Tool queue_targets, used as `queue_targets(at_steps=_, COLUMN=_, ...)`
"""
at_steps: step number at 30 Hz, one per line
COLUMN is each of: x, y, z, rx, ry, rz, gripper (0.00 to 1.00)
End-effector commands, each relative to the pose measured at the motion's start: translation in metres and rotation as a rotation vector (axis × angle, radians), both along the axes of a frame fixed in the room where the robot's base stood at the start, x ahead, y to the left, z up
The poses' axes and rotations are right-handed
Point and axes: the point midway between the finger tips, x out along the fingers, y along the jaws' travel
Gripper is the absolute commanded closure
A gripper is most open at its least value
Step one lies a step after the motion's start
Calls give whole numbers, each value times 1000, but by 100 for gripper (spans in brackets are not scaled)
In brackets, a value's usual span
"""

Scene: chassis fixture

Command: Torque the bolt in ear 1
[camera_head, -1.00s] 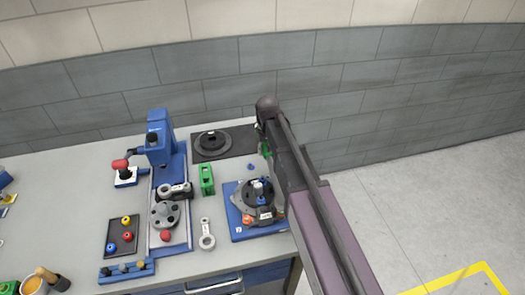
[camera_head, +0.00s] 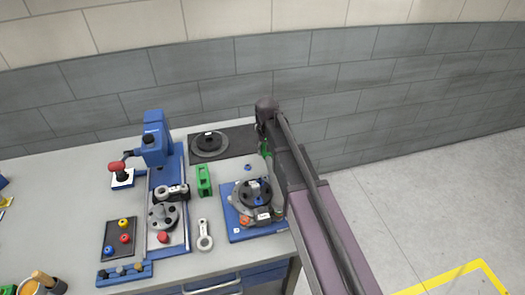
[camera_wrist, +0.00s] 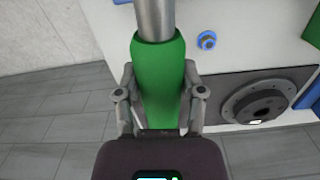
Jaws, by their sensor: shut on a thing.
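My gripper (camera_wrist: 158,85) is shut on a green-handled tool (camera_wrist: 157,62) with a grey metal shaft, which runs out of the wrist view at the top. In the head view only a little green of the tool (camera_head: 265,149) shows beside my arm, which hides most of my gripper. The chassis fixture is a blue plate (camera_head: 236,232) carrying a round dark part (camera_head: 254,190) with a blue piece on it. My arm covers its right side. I cannot tell which ear is ear 1. A small blue bolt-like piece (camera_head: 248,167) lies behind the plate, apart from my gripper.
A dark mat with a black disc (camera_head: 209,144) lies at the back of the grey table. A green block (camera_head: 203,181), a pale link (camera_head: 204,236) and a blue press (camera_head: 155,140) stand left of the fixture. A dark tray (camera_head: 118,238) holds coloured pieces.

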Motion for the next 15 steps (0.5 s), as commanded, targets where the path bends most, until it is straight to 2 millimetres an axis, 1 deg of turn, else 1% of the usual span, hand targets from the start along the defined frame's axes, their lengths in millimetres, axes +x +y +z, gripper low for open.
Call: queue_targets(at_steps=15, x=1, y=-10, z=0, rx=0, ry=1, rz=-44, gripper=100)
